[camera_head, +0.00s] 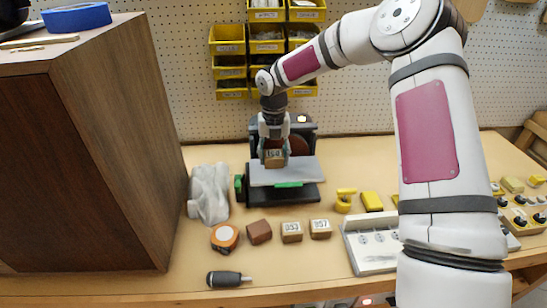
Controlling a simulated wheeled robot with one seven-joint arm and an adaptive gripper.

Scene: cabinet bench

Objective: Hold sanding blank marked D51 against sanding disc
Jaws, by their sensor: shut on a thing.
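My gripper (273,148) points down at the sander and is shut on a small brown wooden blank (275,155). The blank's dark marking appears upside down and fits D51, though it is small. The sander (285,192) is black with a grey work table (290,174). Its reddish-brown sanding disc (298,146) shows behind and right of my gripper, partly hidden by it. The blank is in front of the disc, at or just above the table; I cannot tell whether it touches either.
A grey cloth (209,193) and tall brown cabinet (95,165) stand left. Yellow bins (228,40) hang behind.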

